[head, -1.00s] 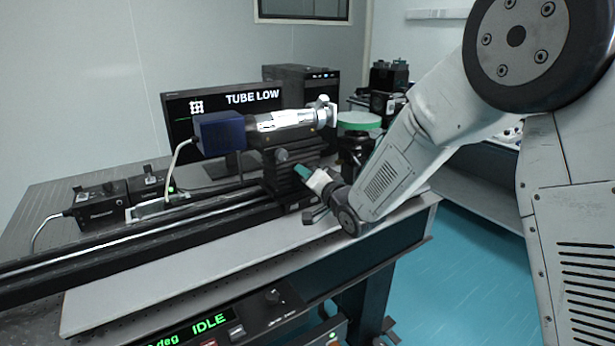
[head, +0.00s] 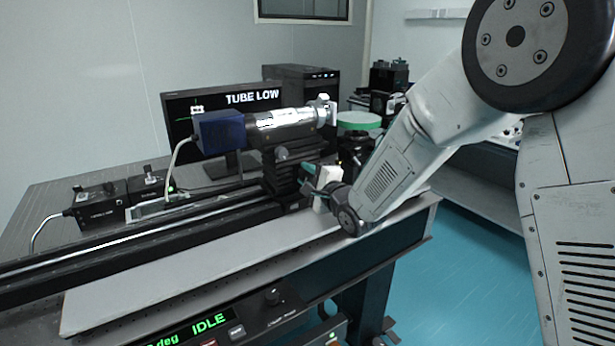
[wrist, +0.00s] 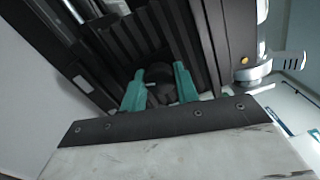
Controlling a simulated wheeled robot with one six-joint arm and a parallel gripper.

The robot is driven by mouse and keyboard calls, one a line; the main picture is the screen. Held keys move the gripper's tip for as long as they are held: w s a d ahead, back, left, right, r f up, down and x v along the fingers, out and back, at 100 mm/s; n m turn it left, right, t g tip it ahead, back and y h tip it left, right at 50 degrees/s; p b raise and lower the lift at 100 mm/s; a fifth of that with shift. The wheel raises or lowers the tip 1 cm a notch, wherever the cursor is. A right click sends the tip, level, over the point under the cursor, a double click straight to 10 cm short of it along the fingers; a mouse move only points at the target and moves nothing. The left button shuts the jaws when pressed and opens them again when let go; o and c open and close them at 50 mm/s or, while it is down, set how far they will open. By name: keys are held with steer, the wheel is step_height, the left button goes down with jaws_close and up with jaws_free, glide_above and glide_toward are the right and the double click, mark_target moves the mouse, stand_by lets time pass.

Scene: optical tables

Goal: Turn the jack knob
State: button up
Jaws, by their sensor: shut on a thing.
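The jack knob (wrist: 160,90) is dark and round, and shows between the teal fingertips in the wrist view. In the head view the fingers hide it. My gripper (head: 308,180) is shut on the knob at the jack's right front side; it also shows in the wrist view (wrist: 160,85). The monitor (head: 215,125) behind reads "TUBE LOW".
A long black rail (head: 130,240) runs left along the table (head: 200,265). Two small black control boxes (head: 98,206) with cables stand behind it. A post with a green-topped disc (head: 358,121) stands close behind my gripper. The front strip of the table is clear.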

steer(key=m, duration=0.4)
steer(key=shift+f+m, duration=0.1)
steer(key=shift+m, duration=2.1)
steer(key=o, duration=1)
steer(key=shift+c, duration=0.2)
steer(key=v, duration=0.7)
steer(key=shift+s+d, duration=0.25)
steer(key=shift+s, duration=0.1)
